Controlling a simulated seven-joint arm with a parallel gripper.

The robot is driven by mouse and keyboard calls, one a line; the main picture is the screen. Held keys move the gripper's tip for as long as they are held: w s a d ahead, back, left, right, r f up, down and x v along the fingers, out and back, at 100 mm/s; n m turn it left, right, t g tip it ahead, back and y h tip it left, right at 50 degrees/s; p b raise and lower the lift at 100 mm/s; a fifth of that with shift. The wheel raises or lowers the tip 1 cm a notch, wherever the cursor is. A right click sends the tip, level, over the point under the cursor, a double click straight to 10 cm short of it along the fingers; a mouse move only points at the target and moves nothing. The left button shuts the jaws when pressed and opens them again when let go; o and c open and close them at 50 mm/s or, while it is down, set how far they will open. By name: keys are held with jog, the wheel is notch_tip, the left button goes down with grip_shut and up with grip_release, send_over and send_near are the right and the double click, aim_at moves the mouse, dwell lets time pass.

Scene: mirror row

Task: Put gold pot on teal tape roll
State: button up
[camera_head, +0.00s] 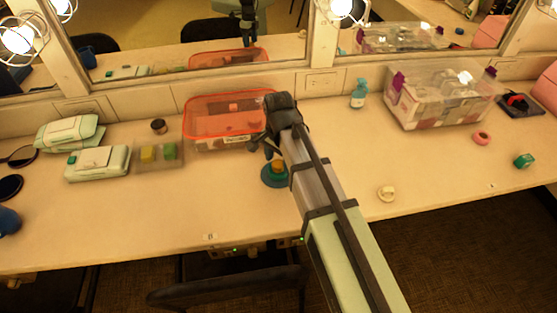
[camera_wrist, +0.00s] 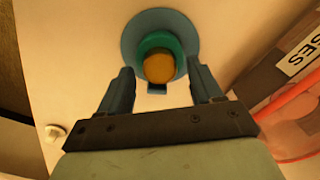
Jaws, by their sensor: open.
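A small gold pot (camera_head: 277,164) sits on a teal tape roll (camera_head: 274,174), which lies on a round blue base (camera_head: 268,181) on the counter. In the wrist view the gold pot (camera_wrist: 158,67) appears over the teal ring (camera_wrist: 158,41), with the wider blue base (camera_wrist: 134,37) around it. My gripper (camera_head: 268,148) is above them and open. In the wrist view its fingers (camera_wrist: 162,78) are on either side of the pot, with visible gaps. The lower contact between pot and roll is hidden.
A red clear-lidded box (camera_head: 215,118) stands close behind my gripper. Left are a tray with yellow and green blocks (camera_head: 158,153) and pale green cases (camera_head: 97,163). Right are a white ring (camera_head: 387,193), a pink roll (camera_head: 481,138), a green roll (camera_head: 524,160) and a clear bin (camera_head: 435,105). Mirrors line the back.

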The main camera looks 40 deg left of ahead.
aim_at(278, 163)
notch_tip(278, 163, up, 12)
jog(key=shift+f, duration=0.25)
dwell(0.3)
